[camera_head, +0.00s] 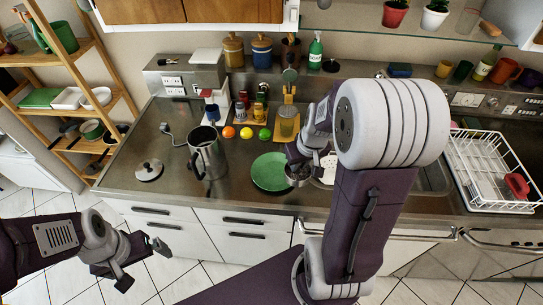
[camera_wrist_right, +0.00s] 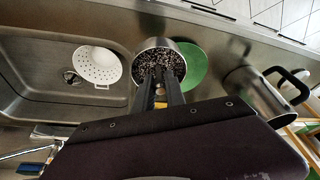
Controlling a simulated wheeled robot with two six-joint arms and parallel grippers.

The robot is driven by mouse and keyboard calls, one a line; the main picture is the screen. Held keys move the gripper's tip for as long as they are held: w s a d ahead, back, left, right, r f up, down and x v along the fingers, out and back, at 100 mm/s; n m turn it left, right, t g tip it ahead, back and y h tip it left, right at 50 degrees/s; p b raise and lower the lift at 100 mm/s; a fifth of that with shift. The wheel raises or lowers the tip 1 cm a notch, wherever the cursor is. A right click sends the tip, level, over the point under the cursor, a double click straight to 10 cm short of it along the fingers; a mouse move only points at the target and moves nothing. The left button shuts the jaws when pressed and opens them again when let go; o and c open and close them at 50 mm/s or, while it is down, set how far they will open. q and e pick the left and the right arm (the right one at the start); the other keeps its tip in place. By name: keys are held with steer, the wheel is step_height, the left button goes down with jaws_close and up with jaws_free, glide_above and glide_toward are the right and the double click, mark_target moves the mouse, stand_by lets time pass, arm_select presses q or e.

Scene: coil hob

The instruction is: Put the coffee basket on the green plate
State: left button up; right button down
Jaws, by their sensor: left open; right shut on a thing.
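The coffee basket is a small round metal cup filled with dark grounds (camera_wrist_right: 150,47); it also shows in the head view (camera_head: 298,180). My right gripper (camera_wrist_right: 159,76) is shut on the basket, its fingers reaching into the cup's near side. The green plate (camera_head: 270,172) lies flat on the steel counter, just left of the basket in the head view. In the wrist view the plate (camera_wrist_right: 194,65) is partly hidden behind the basket. I cannot tell how high the basket is held. My left gripper (camera_head: 142,264) is open and empty, in front of the counter.
A steel coffee pot (camera_head: 207,158) stands left of the plate, and a lid (camera_head: 149,171) lies further left. Fruit (camera_head: 246,133) lies behind the plate. A white colander (camera_wrist_right: 97,65) sits at the sink. A dish rack (camera_head: 490,165) is far right.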

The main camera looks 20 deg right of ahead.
steer(key=shift+s+d+r, duration=0.2)
steer(key=shift+s+r, duration=0.05)
steer(key=shift+r, duration=0.25)
steer(key=shift+a+r+m+h, duration=0.25)
steer(key=shift+a+m+h, duration=0.05)
steer(key=shift+a, duration=0.7)
steer(key=w+f+p, duration=0.3)
steer(key=w+f, duration=0.2)
steer(key=w, duration=0.3)
glide_above(274, 173)
steer(key=f, duration=0.6)
steer(key=shift+s+d, duration=0.15)
steer(key=shift+d, duration=0.05)
steer(key=shift+f, duration=0.2)
arm_select(q)
steer(key=a+r, duration=0.2)
steer(key=r, duration=0.1)
steer(key=shift+r, duration=0.15)
arm_select(e)
steer(key=shift+a, duration=0.1)
